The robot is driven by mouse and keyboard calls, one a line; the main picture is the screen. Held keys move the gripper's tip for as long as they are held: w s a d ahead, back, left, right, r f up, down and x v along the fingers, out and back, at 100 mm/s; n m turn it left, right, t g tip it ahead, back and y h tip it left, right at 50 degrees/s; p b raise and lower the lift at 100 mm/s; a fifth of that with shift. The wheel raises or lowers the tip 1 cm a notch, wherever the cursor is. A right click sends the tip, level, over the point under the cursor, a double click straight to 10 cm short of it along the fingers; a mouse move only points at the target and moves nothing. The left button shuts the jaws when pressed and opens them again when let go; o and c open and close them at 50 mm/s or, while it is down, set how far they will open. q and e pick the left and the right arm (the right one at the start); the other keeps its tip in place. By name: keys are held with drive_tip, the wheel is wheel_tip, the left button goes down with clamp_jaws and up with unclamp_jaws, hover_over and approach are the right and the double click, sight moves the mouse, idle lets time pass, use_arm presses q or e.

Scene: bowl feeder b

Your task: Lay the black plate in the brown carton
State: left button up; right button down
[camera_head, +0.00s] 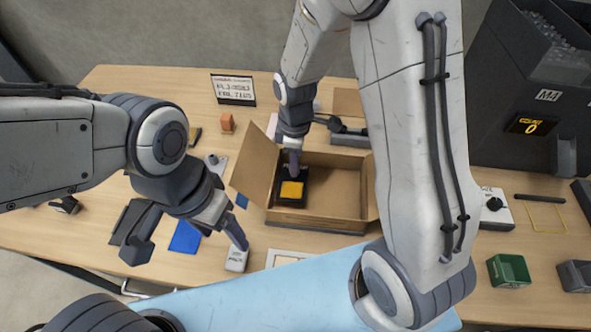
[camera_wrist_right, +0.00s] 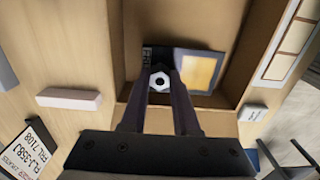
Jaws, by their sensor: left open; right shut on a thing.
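The black plate (camera_head: 291,191) has a yellow square and a pale hexagonal knob (camera_wrist_right: 159,81). It is inside the outline of the open brown carton (camera_head: 325,181), at the carton's left end; I cannot tell whether it touches the floor. My right gripper (camera_head: 292,168) reaches down into the carton and is shut on the plate at its knob. In the right wrist view the plate (camera_wrist_right: 200,70) lies between and beyond the fingers, partly hidden by them. My left gripper (camera_head: 188,243) is open and empty above the table, left of the carton.
The carton's left flap (camera_head: 254,162) stands up and outward. A blue square (camera_head: 185,237) and a pale box (camera_head: 237,258) are near my left gripper. A sign (camera_head: 233,89) and an orange block (camera_head: 227,123) stand behind. A green bin (camera_head: 508,271) is at right.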

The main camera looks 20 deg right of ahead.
sight(293, 180)
drive_tip(key=shift+f, duration=1.8)
drive_tip(key=shift+f, duration=0.1)
drive_tip(key=shift+f, duration=0.15)
drive_tip(key=c, duration=0.7)
unclamp_jaws()
drive_tip(key=shift+o, duration=0.2)
drive_tip(key=shift+r, duration=0.2)
